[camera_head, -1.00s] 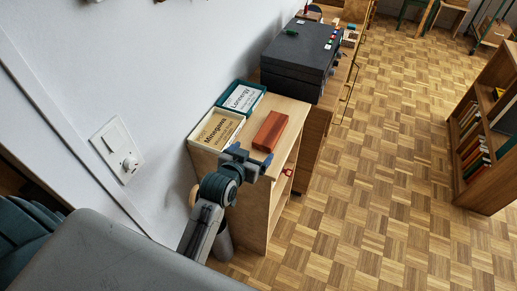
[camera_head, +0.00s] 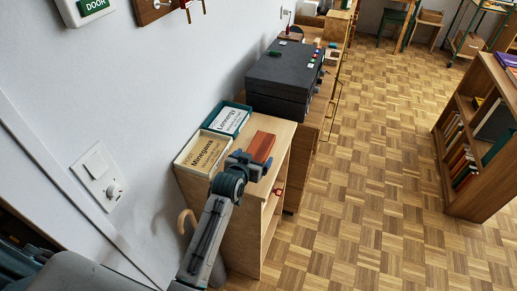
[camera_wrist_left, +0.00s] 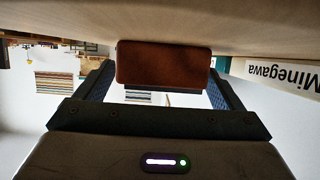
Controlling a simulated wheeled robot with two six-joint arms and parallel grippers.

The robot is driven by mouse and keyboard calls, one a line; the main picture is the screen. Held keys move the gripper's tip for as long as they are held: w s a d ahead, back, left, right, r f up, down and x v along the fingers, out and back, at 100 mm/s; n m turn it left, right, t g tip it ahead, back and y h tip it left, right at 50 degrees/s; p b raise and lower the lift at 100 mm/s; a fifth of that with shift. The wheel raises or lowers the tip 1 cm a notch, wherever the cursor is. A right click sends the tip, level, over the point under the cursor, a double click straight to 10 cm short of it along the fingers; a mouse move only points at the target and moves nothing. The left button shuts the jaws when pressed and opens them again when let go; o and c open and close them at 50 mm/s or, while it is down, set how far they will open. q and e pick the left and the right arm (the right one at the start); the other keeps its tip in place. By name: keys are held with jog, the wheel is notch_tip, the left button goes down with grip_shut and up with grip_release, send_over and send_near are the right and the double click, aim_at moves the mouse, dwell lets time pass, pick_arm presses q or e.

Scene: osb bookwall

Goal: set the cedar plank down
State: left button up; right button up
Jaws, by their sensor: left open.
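The cedar plank (camera_head: 262,146), a reddish-brown block, lies on the pale wooden top of a low shelf unit (camera_head: 284,131). My left gripper (camera_head: 248,165) is at the plank's near end in the head view. In the left wrist view, which is upside down, the plank (camera_wrist_left: 163,63) rests against the shelf top (camera_wrist_left: 200,20). The open fingers of my left gripper (camera_wrist_left: 160,75) stand on either side of its end, with gaps showing. The plank's near end is partly hidden by the gripper in the head view. My right gripper is not in view.
A cream box labelled Minegawa (camera_head: 203,152) and a teal-edged box labelled Lonnergy (camera_head: 229,119) stand beside the plank, along the wall. A dark case (camera_head: 284,76) is farther back. A bookcase (camera_head: 487,140) stands right, across open parquet floor (camera_head: 368,170).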

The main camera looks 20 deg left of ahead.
pick_arm(q)
jog(key=shift+x, duration=0.85)
jog(key=shift+c, duration=0.2)
jog(key=c, duration=1.1)
jog(key=shift+c, duration=0.5)
jog(key=shift+r, duration=0.1)
